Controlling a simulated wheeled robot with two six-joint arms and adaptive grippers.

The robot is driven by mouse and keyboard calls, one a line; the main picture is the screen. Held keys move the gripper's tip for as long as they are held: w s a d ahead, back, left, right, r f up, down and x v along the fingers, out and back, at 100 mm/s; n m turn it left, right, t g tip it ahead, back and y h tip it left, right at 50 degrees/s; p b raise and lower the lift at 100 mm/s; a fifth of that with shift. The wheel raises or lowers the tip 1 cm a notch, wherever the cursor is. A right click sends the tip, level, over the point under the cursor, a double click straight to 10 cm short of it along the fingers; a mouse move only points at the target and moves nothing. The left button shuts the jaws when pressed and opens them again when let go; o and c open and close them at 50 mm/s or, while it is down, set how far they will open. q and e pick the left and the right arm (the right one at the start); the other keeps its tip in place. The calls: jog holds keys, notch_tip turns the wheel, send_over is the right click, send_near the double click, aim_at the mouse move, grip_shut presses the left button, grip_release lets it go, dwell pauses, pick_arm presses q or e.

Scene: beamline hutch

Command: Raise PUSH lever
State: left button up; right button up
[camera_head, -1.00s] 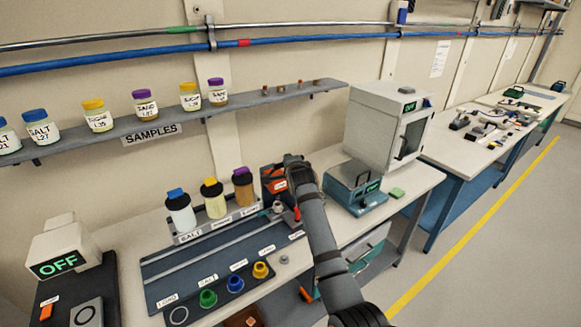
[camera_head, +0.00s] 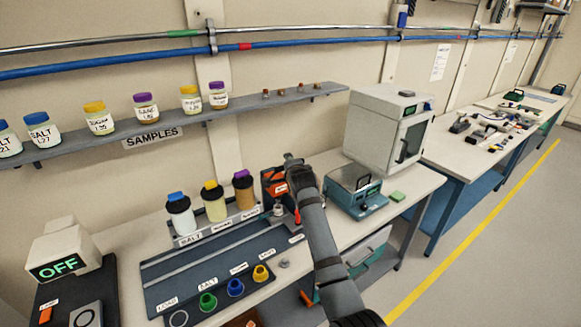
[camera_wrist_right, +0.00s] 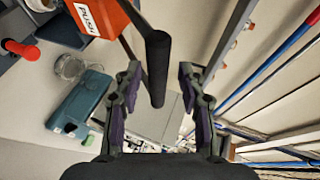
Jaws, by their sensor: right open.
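The PUSH lever (camera_wrist_right: 158,62) is a black rod-like handle beside an orange block labelled PUSH (camera_wrist_right: 93,20) in the right wrist view. In the head view the orange and dark block (camera_head: 273,185) stands at the back of the near bench, and the lever is hidden or too small to tell. My right gripper (camera_wrist_right: 158,84) is open, with one finger on each side of the lever's lower part in the picture. Gaps show on both sides, and I cannot tell the depth between them. In the head view my right gripper (camera_head: 293,160) is just above and beside the block.
A row of capped bottles (camera_head: 215,203) stands left of the block. A teal instrument (camera_head: 357,192) and a white cabinet (camera_head: 372,130) stand to the right. The samples shelf (camera_head: 240,107) runs along the wall behind. A red knob (camera_wrist_right: 20,49) shows left in the wrist view.

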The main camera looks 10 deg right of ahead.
jog(key=v, duration=0.7)
